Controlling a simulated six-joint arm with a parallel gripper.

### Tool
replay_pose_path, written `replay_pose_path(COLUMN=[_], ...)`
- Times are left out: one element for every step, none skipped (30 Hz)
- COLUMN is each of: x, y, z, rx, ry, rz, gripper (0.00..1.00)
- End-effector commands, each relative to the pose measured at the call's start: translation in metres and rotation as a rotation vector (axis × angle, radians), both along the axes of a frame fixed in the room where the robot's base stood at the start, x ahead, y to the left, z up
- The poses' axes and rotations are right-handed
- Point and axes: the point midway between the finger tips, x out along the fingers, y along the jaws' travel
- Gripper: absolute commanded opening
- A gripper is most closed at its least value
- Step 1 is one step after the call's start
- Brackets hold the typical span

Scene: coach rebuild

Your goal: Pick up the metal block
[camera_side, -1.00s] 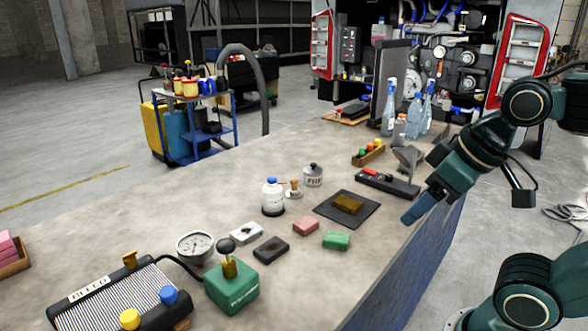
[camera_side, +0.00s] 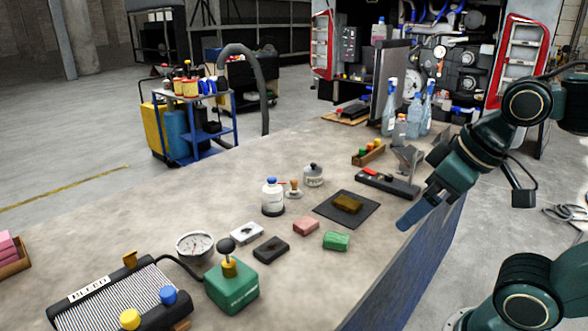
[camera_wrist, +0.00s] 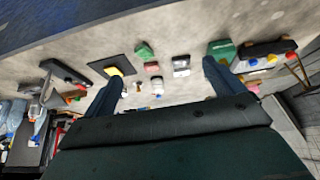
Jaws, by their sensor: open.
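A pale silver block with a dark mark on top, which looks like the metal block (camera_side: 247,234), lies flat on the bench in the side view. It sits between the pressure gauge and a black block. In the wrist view the pale block (camera_wrist: 181,70) shows between my two fingers in the picture, well beyond them. My gripper (camera_side: 404,223) is open and empty, above the bench's right edge, to the right of the blocks and apart from them. In the wrist view the two blue fingers of my gripper (camera_wrist: 165,72) are spread wide.
Near the pale block are a black block (camera_side: 271,249), a pink block (camera_side: 306,226), a green block (camera_side: 336,241) and a gauge (camera_side: 195,246). A brass-coloured block (camera_side: 347,204) lies on a dark mat (camera_side: 364,215). A white bottle (camera_side: 273,198) stands behind.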

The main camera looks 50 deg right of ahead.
Motion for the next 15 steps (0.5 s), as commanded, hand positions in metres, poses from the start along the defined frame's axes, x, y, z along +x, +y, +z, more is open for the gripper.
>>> replay_pose_path(x=[0.001,0.001,0.003,0.004,0.006,0.008,0.011,0.014,0.018,0.022,0.026,0.032,0.037,0.042,0.05], y=[0.0,0.0,-0.001,-0.001,-0.002,-0.003,-0.004,-0.005,-0.006,-0.008,-0.009,-0.012,-0.014,-0.016,-0.019], z=[0.0,0.001,0.002,0.003,0.003,0.005,0.006,0.008,0.01,0.012,0.013,0.016,0.018,0.02,0.022], rx=[-0.002,-0.004,-0.008,-0.012,-0.018,-0.026,-0.034,-0.043,-0.056,-0.068,-0.081,-0.098,-0.111,-0.125,-0.145], ry=[0.001,0.002,0.004,0.006,0.01,0.016,0.02,0.025,0.034,0.042,0.049,0.061,0.069,0.078,0.092], rz=[0.002,0.005,0.011,0.015,0.022,0.035,0.046,0.06,0.08,0.097,0.117,0.145,0.167,0.192,0.225], gripper=[0.94,0.94,0.94,0.94,0.94,0.94,0.94,0.94,0.94,0.94,0.94,0.94,0.94,0.94,0.94])
